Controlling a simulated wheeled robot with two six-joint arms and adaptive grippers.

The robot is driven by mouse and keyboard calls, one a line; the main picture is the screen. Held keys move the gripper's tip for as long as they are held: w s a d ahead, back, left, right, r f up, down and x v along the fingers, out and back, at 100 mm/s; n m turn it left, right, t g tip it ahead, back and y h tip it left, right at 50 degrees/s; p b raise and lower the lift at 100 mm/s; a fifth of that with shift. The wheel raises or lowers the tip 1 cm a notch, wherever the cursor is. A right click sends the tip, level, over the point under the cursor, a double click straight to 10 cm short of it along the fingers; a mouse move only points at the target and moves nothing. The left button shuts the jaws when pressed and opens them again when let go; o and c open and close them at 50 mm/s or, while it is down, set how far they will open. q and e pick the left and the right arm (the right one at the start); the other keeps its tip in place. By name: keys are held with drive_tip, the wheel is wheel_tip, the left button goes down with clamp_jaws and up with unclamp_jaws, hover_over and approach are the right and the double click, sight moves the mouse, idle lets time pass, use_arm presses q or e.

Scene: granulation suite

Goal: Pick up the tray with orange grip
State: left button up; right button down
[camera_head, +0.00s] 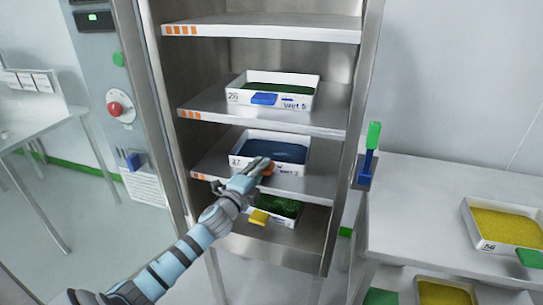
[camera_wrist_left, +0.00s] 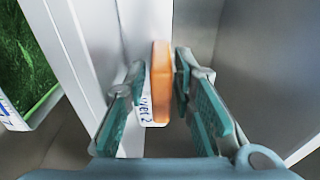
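The tray with the orange grip (camera_head: 293,139) is white with dark blue contents and stands on a middle shelf of the steel cabinet. Its label reads "wet 2", also partly seen in the left wrist view. My left gripper (camera_head: 262,166) reaches in from the left at the tray's front and covers part of it. In the left wrist view the orange grip (camera_wrist_left: 161,83) stands between the two fingers of my left gripper (camera_wrist_left: 160,75). The fingers look apart, with a narrow gap to the left of the grip. My right gripper is not in view.
A white tray with a blue grip (camera_head: 232,96) stands on the shelf above. A tray with a yellow grip and green contents (camera_head: 287,225) is just below. Cabinet side walls (camera_head: 347,150) bound the shelves. Yellow-filled trays (camera_head: 470,236) stand at the right.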

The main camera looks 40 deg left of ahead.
use_arm(q)
drive_tip(key=shift+s, duration=0.1)
clamp_jaws()
drive_tip(key=shift+r, duration=0.1)
